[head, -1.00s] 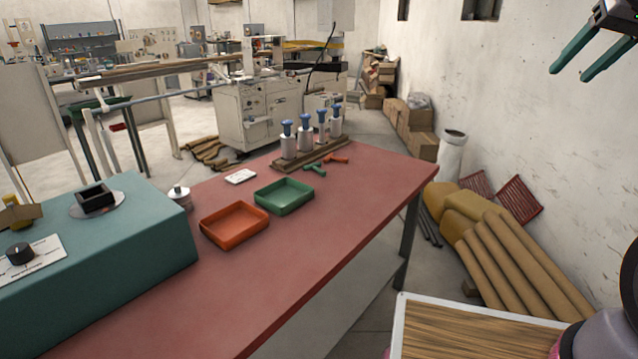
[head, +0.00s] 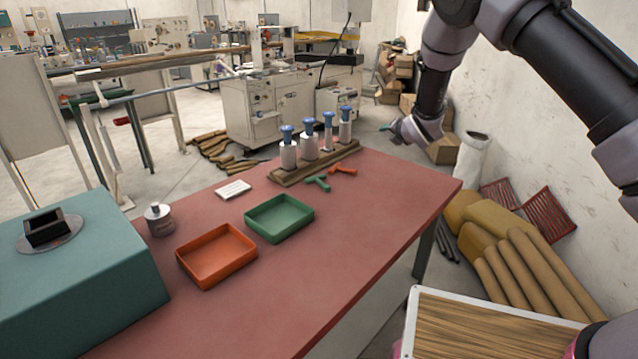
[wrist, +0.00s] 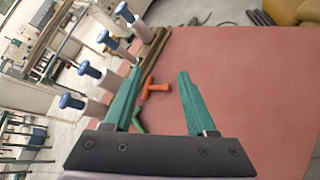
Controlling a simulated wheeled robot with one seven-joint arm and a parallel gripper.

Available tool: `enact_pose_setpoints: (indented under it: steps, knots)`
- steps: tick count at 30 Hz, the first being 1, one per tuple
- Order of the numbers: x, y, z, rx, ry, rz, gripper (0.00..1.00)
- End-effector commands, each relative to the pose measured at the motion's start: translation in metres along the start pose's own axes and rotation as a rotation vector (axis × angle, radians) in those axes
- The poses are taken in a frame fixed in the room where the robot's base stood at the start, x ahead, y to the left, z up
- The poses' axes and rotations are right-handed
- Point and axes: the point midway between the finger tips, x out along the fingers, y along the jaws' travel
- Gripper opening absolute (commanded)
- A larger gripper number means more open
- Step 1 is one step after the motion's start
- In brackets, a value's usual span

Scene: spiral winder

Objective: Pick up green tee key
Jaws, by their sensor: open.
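The green tee key (head: 318,183) lies on the red table (head: 400,200), in front of the wooden rack of blue-topped cylinders. In the wrist view only a small part of the green tee key (wrist: 138,124) shows, close to my left finger, the rest hidden. My gripper (head: 385,128) is above the table's far right corner, to the right of the key and apart from it. In the wrist view my gripper (wrist: 158,74) has its teal fingers spread, with nothing held between them.
An orange tee key (head: 342,171) lies just right of the green one. The wooden rack (head: 290,175) with several blue-topped cylinders stands behind both. A green tray (head: 280,232) and an orange tray (head: 240,278) are nearer. The table's right side is clear.

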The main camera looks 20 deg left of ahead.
Motion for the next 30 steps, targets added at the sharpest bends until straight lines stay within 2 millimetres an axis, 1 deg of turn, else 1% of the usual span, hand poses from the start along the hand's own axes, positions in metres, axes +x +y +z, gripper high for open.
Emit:
enact_pose_setpoints:
  steps: [1,2,3,5,6,9,12,14,18,21,24,30]
  knots:
    - [0.018,0.003,-0.042,-0.151,0.027,0.044,0.57]
    - [0.026,0.005,-0.061,-0.237,0.036,0.076,0.57]
    - [0.034,0.008,-0.087,-0.345,0.048,0.116,0.57]
    - [0.044,0.011,-0.122,-0.492,0.06,0.175,0.57]
    - [0.048,0.013,-0.144,-0.577,0.067,0.214,0.57]
    - [0.054,0.014,-0.186,-0.742,0.076,0.29,0.57]
    - [0.057,0.015,-0.213,-0.841,0.078,0.342,0.57]
    - [0.059,0.016,-0.221,-0.873,0.078,0.358,0.57]
    - [0.076,0.021,-0.23,-0.891,0.078,0.37,0.57]
    - [0.092,0.026,-0.233,-0.889,0.077,0.369,0.57]
    - [0.103,0.03,-0.236,-0.888,0.078,0.368,0.57]
    - [0.115,0.034,-0.239,-0.886,0.079,0.366,0.57]
